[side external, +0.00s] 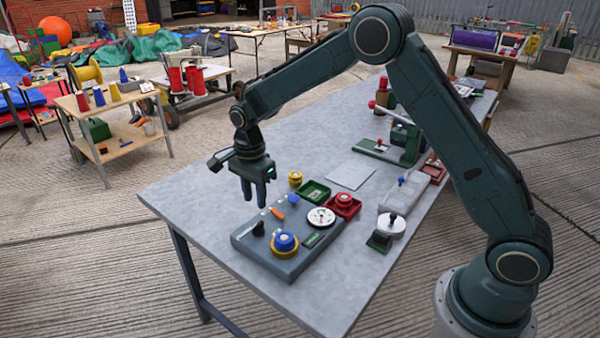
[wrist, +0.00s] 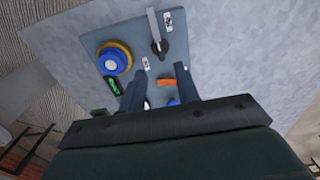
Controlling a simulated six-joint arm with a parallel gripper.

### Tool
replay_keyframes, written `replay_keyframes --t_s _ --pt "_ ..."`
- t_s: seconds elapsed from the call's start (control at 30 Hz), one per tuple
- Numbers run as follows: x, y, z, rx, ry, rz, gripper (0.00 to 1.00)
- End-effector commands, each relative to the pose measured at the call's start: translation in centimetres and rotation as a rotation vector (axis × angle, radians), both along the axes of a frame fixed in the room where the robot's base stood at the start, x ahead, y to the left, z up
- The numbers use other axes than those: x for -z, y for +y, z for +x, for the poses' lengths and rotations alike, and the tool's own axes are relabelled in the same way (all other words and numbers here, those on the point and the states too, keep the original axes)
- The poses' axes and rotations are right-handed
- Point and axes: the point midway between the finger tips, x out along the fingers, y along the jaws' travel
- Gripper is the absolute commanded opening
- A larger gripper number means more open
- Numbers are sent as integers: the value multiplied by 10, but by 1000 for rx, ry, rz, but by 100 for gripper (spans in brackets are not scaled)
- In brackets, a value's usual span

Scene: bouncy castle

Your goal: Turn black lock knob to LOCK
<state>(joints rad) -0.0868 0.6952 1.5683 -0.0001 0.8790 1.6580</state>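The black lock knob (side external: 258,229) sits on the left part of a blue-grey panel (side external: 285,266) on the table. In the wrist view the black knob (wrist: 159,47) lies beyond my fingertips, with a pale grey bar running from it toward the panel's top edge. Two small white labels, one upper right of the knob (wrist: 168,20) and one lower left (wrist: 146,62), are too small to read. My gripper (side external: 255,204) points down above the panel's far left side, apart from the knob. In the wrist view its fingers (wrist: 160,68) are parted with nothing held between them.
The panel also bears a blue knob with a yellow ring (side external: 284,243), an orange piece (side external: 277,213), a white dial (side external: 321,217) and a green strip (side external: 313,239). Red (side external: 343,207) and green (side external: 314,192) trays stand behind. The table's left end is clear.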

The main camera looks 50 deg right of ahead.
Motion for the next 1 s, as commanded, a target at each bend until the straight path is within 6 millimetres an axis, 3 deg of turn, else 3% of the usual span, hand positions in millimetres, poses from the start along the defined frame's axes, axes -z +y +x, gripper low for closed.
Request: replay_keyframes --t_s 0.2,0.5,1.0 --pt "35 0 -1 0 3 0 32" --pt "71 0 0 0 2 0 32" --pt "81 0 0 0 -1 0 30"
